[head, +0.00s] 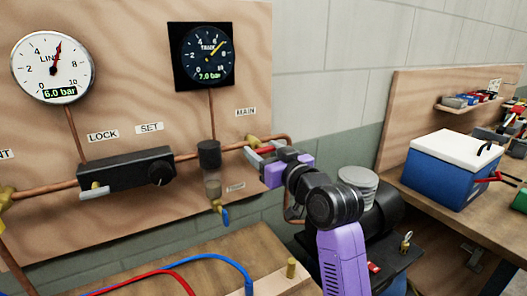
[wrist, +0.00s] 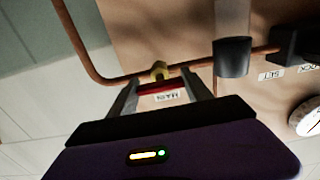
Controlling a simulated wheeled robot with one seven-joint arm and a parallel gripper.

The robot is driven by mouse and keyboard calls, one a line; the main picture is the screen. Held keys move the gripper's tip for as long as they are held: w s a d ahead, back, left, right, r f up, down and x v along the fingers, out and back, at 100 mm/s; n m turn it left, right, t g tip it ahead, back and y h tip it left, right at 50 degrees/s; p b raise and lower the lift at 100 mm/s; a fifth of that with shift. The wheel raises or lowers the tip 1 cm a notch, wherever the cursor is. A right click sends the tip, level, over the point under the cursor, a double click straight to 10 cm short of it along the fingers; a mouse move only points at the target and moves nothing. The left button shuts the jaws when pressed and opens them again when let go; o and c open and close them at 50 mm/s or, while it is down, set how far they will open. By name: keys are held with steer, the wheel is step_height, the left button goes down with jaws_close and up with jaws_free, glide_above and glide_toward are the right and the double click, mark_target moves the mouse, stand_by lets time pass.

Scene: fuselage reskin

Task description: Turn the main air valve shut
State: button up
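The main air valve (head: 252,141) is a brass body on the copper pipe under the MAIN label (head: 245,112). It also shows in the wrist view (wrist: 159,70). Its red handle (wrist: 162,87) lies roughly in line with the pipe, between my two fingers. In the head view a bit of red shows at the fingers, and the rest is covered. My gripper (head: 260,155) is at the valve with its fingers wide apart, one at each end of the red handle in the wrist view (wrist: 161,84). I cannot tell whether the fingers touch it.
The LINE gauge (head: 52,68) reads 6.0 bar and a second gauge (head: 208,55) reads 7.0 bar. A black regulator (head: 125,169) and a filter with a blue drain lever (head: 212,185) sit left of the valve. A blue-and-white box (head: 445,170) stands on the right bench.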

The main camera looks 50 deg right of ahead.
steer(key=c, duration=0.4)
steer(key=shift+m, duration=0.3)
steer(key=m+p, duration=0.2)
steer(key=shift+r+m, duration=0.1)
steer(key=shift+m, duration=0.2)
steer(key=m+p, duration=0.3)
steer(key=m, duration=0.2)
steer(key=m+p, duration=0.3)
steer(key=m, duration=0.2)
steer(key=shift+m+p, duration=0.35)
steer(key=shift+m, duration=0.05)
steer(key=shift+m+p, duration=1.25)
steer(key=shift+m, duration=0.75)
steer(key=o, duration=1.3)
